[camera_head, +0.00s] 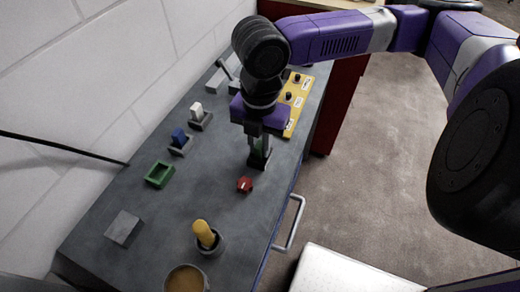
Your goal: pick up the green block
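My gripper (259,150) points straight down over the middle of the grey worktop. A green piece (262,144), probably the green block, shows between or just behind its fingers. Below it a dark base (259,162) rests on the worktop. The fingers hide most of the green piece, so I cannot tell whether they touch it or are closed on it.
A white block (196,107) and a blue block (178,134) sit in grey holders at left. A green open box (160,175), a red piece (245,184), a yellow object (204,231) in a round cup and a yellow panel (297,108) surround my gripper.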

